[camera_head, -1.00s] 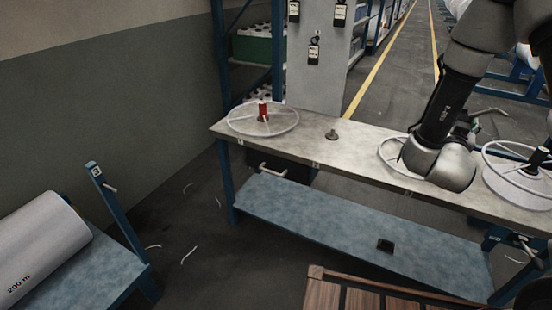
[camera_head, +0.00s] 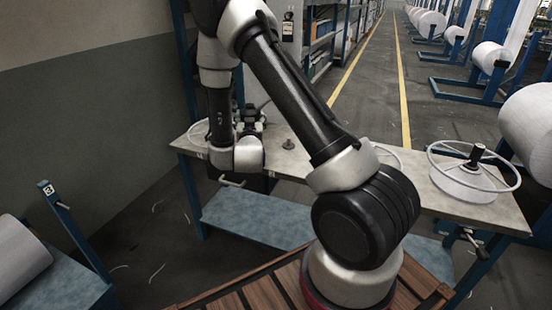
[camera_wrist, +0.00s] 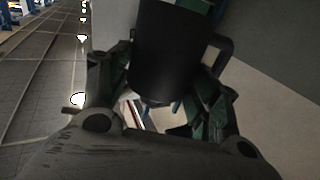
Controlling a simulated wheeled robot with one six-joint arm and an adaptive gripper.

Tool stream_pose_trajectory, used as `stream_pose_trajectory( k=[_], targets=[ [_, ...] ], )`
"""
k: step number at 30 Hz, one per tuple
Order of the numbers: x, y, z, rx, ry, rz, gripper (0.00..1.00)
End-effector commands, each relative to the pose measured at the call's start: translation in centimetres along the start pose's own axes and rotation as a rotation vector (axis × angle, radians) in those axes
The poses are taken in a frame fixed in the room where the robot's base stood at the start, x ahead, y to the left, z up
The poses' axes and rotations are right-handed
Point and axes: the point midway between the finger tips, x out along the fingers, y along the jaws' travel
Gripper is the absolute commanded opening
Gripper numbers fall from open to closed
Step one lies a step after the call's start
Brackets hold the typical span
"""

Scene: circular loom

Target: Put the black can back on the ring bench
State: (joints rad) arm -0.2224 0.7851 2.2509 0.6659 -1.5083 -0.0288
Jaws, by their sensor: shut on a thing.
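The black can (camera_wrist: 165,52) is a dark cylinder with a loop handle on its right side in the wrist view. My gripper (camera_wrist: 158,95) is shut on it, with a finger on each side. In the head view my gripper (camera_head: 249,122) is at the left part of the ring bench (camera_head: 292,168); the can is hard to tell from the dark fingers there. Whether the can touches the bench top cannot be told. The bench is a long grey table with blue legs and a lower blue shelf.
A white ring (camera_head: 198,132) at the bench's left end is mostly behind my arm. Another ring (camera_head: 386,154) is partly hidden mid-bench. A ring on a white drum (camera_head: 473,178) stands at the right. A small dark knob (camera_head: 289,144) sits on the top.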

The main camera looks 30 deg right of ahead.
Motion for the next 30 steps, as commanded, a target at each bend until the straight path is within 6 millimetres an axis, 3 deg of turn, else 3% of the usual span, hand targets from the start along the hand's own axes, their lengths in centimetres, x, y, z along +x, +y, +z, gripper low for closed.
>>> stream_pose_trajectory(
  k=[3, 9, 16, 27, 30],
  targets=[
    [3.0, 4.2, 3.1, -0.017, -0.003, 0.086, 0.05],
    [5.2, 8.2, 6.3, -0.03, -0.004, 0.161, 0.05],
    [5.3, 8.7, 10.8, -0.032, -0.006, 0.167, 0.05],
    [5.2, 8.9, 15.6, -0.031, -0.005, 0.166, 0.05],
    [5.2, 8.9, 16.1, -0.03, -0.002, 0.166, 0.05]
  ],
)
